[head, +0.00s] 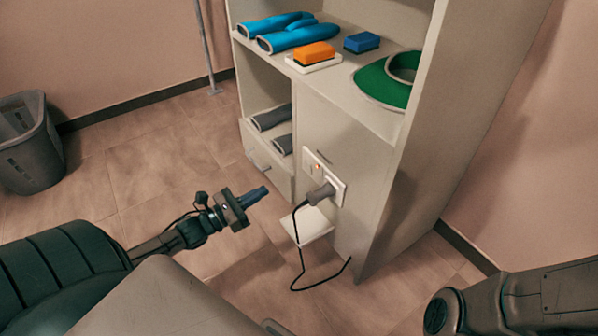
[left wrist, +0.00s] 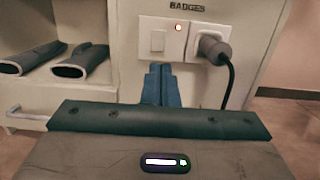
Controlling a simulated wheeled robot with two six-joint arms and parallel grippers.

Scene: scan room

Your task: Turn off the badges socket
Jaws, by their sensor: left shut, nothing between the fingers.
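The badges socket (head: 324,177) is a white plate low on the cabinet's front panel, with a small red light lit on it. In the left wrist view the socket (left wrist: 180,48) sits under the label "BADGES" (left wrist: 187,7), with a white rocker switch (left wrist: 157,41) on its left half. A grey plug (left wrist: 213,47) with a black cord is in its right half. My left gripper (head: 262,191) is shut and empty, in front of and apart from the socket. In the left wrist view its fingertips (left wrist: 161,70) appear just below the switch. My right gripper is not visible.
A small white shelf (head: 307,224) juts out below the socket, and the black cord (head: 299,262) hangs past it. A bin (head: 28,145) stands far left.

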